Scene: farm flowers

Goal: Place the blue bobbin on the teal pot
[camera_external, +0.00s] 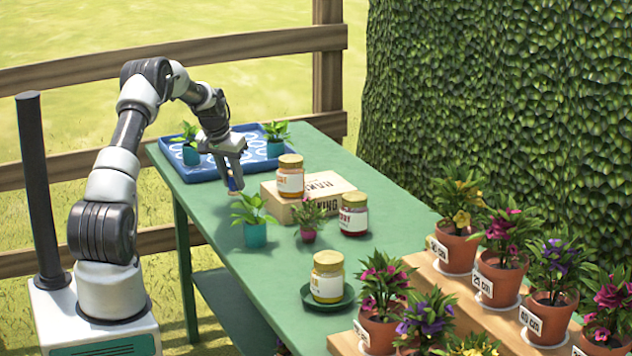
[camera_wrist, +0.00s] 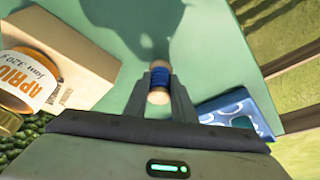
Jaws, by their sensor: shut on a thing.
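My gripper (camera_external: 234,174) is shut on the blue bobbin (camera_external: 232,184) and holds it above the green table. In the wrist view the bobbin (camera_wrist: 160,77) sits between the two fingertips, with blue thread around its middle and pale wooden ends. A teal pot (camera_external: 255,235) with a leafy green plant stands on the table, below and a little right of the gripper. Two more teal pots with plants stand on the blue tray: one at its left (camera_external: 191,155) and one at its right (camera_external: 275,149).
The blue tray (camera_external: 207,172) lies at the table's far end. A cardboard box (camera_external: 325,186) bears a jam jar (camera_external: 290,180); another jar (camera_external: 353,218) stands beside it. A pink pot (camera_external: 308,234) and a jar on a green saucer (camera_external: 345,300) are nearer. Potted flowers line the right.

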